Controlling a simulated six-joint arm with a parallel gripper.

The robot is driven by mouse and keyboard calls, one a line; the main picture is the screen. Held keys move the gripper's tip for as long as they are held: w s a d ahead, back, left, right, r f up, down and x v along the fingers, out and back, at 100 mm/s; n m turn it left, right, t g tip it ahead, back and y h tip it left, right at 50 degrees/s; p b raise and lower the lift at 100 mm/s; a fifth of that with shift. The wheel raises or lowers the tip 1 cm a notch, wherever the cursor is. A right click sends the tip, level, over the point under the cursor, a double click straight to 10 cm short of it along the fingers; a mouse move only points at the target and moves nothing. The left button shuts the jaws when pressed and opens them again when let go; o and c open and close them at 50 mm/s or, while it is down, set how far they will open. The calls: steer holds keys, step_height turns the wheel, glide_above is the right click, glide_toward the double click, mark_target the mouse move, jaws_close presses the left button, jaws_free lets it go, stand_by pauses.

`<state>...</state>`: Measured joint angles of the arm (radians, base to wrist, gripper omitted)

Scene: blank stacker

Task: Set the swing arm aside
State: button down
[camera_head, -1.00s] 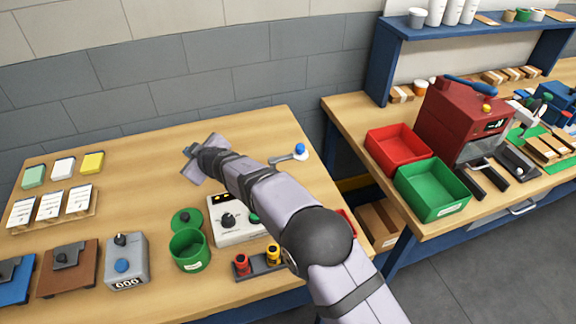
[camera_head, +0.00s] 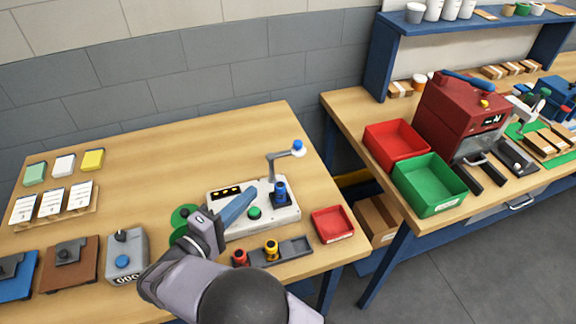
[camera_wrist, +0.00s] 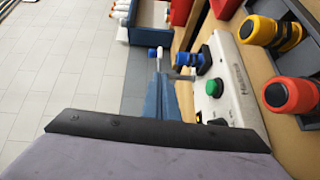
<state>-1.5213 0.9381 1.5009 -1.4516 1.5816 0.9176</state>
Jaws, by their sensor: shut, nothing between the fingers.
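The swing arm (camera_head: 284,154) is a grey bar on a thin upright post with a blue knob at its end. It stands at the back right of a pale grey machine (camera_head: 235,229) and points right, out past the machine's back edge. Its knob also shows in the wrist view (camera_wrist: 153,53). A blue cylinder (camera_head: 281,192) stands upright on the machine, near the post. My gripper (camera_head: 250,193) is shut and empty, with blue fingers over the machine's left and middle part. The fingers (camera_wrist: 158,80) appear apart from the swing arm. My wrist hides the machine's left front.
A green button (camera_head: 254,212) is on the machine. A dark tray (camera_head: 296,247) with red and yellow pieces lies in front, and a red bin (camera_head: 333,223) at right. The table behind is clear.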

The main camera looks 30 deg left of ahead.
steer(key=shift+s+d+r, duration=0.55)
steer(key=shift+d+r, duration=0.05)
steer(key=shift+d, duration=0.3)
steer(key=p, duration=0.7)
glide_toward(302, 146)
steer(key=shift+w+d+f+t+h, duration=0.2)
steer(key=shift+w+d+t+h, duration=0.1)
steer(key=shift+d+h, duration=0.15)
steer(key=shift+w+d+f, duration=0.15)
steer(key=shift+w, duration=0.6)
steer(key=shift+w+d+y, duration=0.1)
steer(key=shift+y, duration=0.25)
steer(key=w+n+y+b, duration=0.1)
steer(key=y+b, duration=0.1)
steer(key=b, duration=0.1)
steer(key=w+n+y+b, duration=0.2)
steer(key=b, duration=0.1)
steer(key=shift+d+f, duration=0.15)
steer(key=shift+f, duration=0.1)
steer(key=shift+w+r+b, duration=0.15)
steer(key=shift+b, duration=0.45)
